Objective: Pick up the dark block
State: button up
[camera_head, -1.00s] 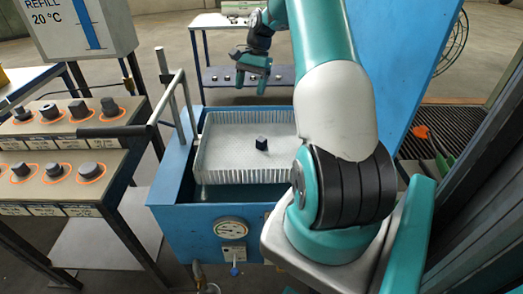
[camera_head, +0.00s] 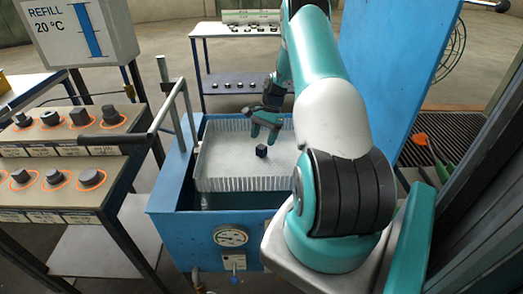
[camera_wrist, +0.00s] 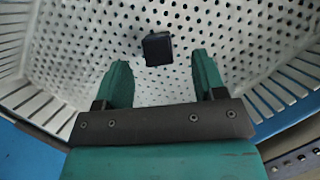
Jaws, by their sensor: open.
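The dark block (camera_head: 262,150) is a small, nearly black cube on the floor of a white perforated basket (camera_head: 220,160). In the wrist view the dark block (camera_wrist: 158,48) lies just beyond the fingertips, roughly midway between them. My gripper (camera_head: 266,136) is over the basket, a little behind the block in the head view. Its two green fingers show apart and empty in the wrist view (camera_wrist: 160,70). The block is fully visible and does not appear to be held.
The basket sits in a blue tank (camera_head: 165,190) with a gauge (camera_head: 230,236) on its front. A metal handle (camera_head: 175,105) rises at the tank's left. Stepped racks of dark pieces (camera_head: 60,150) stand at left. A blue panel (camera_head: 395,70) stands at right. A table (camera_head: 235,55) is behind.

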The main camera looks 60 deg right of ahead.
aim_at(262, 146)
jog(key=p+x, duration=0.1)
jog(key=x, duration=0.4)
jog(key=shift+s+d+f, duration=0.1)
jog(key=shift+s+d, duration=0.05)
jog(key=shift+d, duration=0.05)
grip_shut()
